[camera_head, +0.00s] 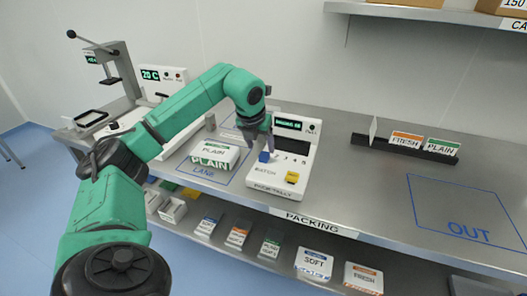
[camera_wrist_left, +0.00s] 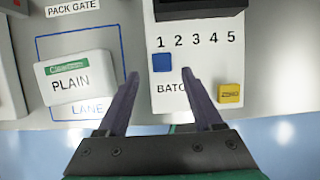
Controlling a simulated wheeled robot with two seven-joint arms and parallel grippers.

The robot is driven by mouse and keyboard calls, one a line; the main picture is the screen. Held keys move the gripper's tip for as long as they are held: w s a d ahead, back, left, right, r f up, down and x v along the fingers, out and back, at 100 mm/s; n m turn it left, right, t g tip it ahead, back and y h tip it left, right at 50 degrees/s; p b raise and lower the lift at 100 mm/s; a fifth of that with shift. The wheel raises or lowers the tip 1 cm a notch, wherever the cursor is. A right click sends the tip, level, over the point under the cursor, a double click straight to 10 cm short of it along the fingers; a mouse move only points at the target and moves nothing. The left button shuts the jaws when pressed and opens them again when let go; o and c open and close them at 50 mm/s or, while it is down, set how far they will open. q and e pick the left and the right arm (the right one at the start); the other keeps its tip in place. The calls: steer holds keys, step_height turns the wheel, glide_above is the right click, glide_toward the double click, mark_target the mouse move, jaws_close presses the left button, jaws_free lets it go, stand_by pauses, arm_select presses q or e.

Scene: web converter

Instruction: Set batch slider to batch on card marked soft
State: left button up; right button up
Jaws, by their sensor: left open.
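The batch slider's blue knob (camera_head: 264,157) is on the white pack tally panel (camera_head: 292,183). In the left wrist view the blue knob (camera_wrist_left: 163,62) sits just below the number 1 in a row marked 1 to 5. My left gripper (camera_head: 258,148) points down at the panel. In the wrist view its open fingers (camera_wrist_left: 160,76) stand on either side of the knob's column, with the knob just beyond the tips; I cannot tell if they touch. A pack marked SOFT (camera_head: 314,263) lies on the lower shelf. Its batch number is unreadable. My right gripper is not in view.
A yellow button (camera_wrist_left: 229,93) is at the panel's lower right. A PLAIN pack (camera_wrist_left: 77,78) lies left of it in the LANE outline. A black rack (camera_head: 405,148) holds FRESH and PLAIN cards. The OUT area (camera_head: 465,210) is empty. Several packs and cards line the lower shelf.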

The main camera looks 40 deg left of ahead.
mark_target(264, 154)
arm_select(q)
steer(key=x, duration=0.4)
steer(key=shift+w+f, duration=0.25)
steer(key=shift+w, duration=0.1)
steer(key=shift+s+f, duration=0.1)
steer(key=c, duration=0.9)
jaws_close()
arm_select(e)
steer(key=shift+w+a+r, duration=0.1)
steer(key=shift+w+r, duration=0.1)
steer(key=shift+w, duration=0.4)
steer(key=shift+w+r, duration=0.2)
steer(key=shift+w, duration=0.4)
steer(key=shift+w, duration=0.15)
